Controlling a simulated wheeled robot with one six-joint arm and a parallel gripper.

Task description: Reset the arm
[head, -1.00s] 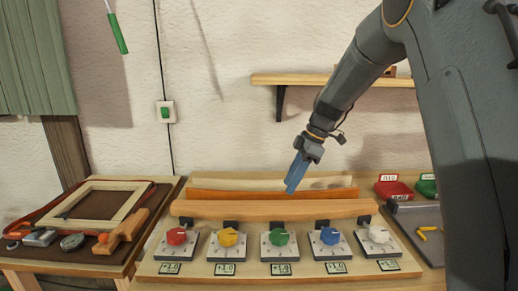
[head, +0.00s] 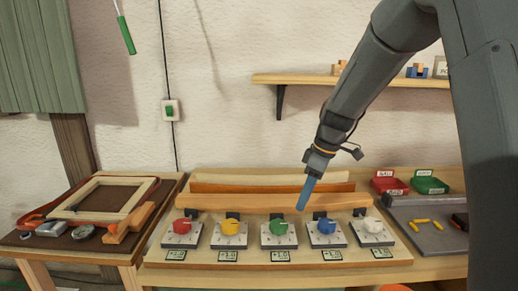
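My gripper (head: 306,193) has blue fingers that point down in front of the front wooden lath, above the gap between the green and blue knobs. The fingers overlap from this side, so I cannot see whether they are open or shut. My arm (head: 365,90) comes in from the upper right. Several laths stand one behind another: a front wooden one (head: 240,202), an orange one (head: 220,188) and a pale one (head: 240,177). Before them is a row of dials: red knob (head: 181,225), yellow (head: 231,227), green (head: 279,225), blue (head: 327,225) and white (head: 373,225).
A wooden frame (head: 143,183) and tools lie on the left table. Red (head: 389,184) and green (head: 430,185) bins and a grey tray (head: 410,233) with yellow pieces are at right. A shelf (head: 290,79) is on the wall. The space left of my arm is open.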

